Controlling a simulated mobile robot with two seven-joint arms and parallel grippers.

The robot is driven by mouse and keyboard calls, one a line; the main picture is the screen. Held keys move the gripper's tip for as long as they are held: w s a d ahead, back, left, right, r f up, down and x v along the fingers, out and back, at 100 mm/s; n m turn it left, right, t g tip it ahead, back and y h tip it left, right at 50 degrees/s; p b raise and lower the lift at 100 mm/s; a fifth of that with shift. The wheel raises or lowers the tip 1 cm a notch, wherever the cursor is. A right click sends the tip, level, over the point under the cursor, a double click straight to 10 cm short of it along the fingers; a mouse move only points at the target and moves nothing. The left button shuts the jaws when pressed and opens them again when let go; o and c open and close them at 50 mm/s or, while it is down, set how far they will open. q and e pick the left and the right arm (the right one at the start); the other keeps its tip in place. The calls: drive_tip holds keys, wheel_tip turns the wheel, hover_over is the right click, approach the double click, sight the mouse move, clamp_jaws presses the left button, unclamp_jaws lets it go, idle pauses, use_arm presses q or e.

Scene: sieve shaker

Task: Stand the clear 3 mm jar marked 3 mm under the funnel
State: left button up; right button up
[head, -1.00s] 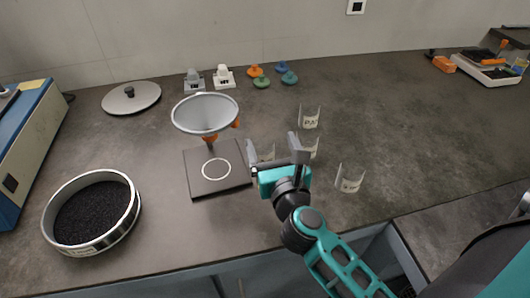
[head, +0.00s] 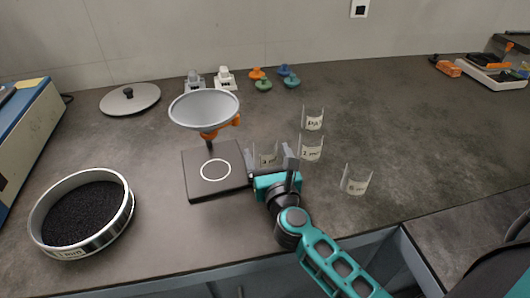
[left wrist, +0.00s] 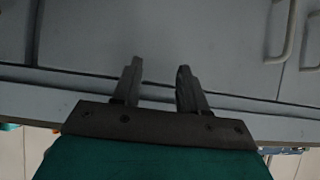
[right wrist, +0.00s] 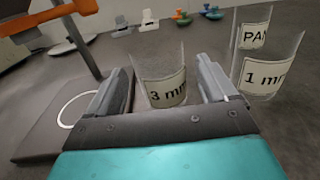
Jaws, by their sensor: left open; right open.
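The clear jar marked 3 mm (right wrist: 165,88) stands upright on the bench between the open fingers of my right gripper (right wrist: 160,92); whether they touch it I cannot tell. In the head view the jar (head: 266,154) shows partly behind my right gripper (head: 268,164). The grey funnel (head: 204,108) is held on an orange clamp over a dark stand plate (head: 198,186) with a white ring mark. The ring is empty. The jar is just right of the plate. My left gripper (left wrist: 156,88) is open and empty, facing the cabinet fronts below the bench.
Jars marked 1 mm (head: 311,148) and PAN (head: 312,119), plus another labelled jar (head: 355,180), stand to the right. A sieve of dark grains (head: 82,214) stands at the left. A lid (head: 130,98) and several coloured knobs lie behind.

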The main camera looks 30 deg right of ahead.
drive_tip(key=shift+x, duration=1.2)
drive_tip(key=c, duration=1.1)
drive_tip(key=shift+c, duration=0.2)
drive_tip(key=shift+r, duration=0.15)
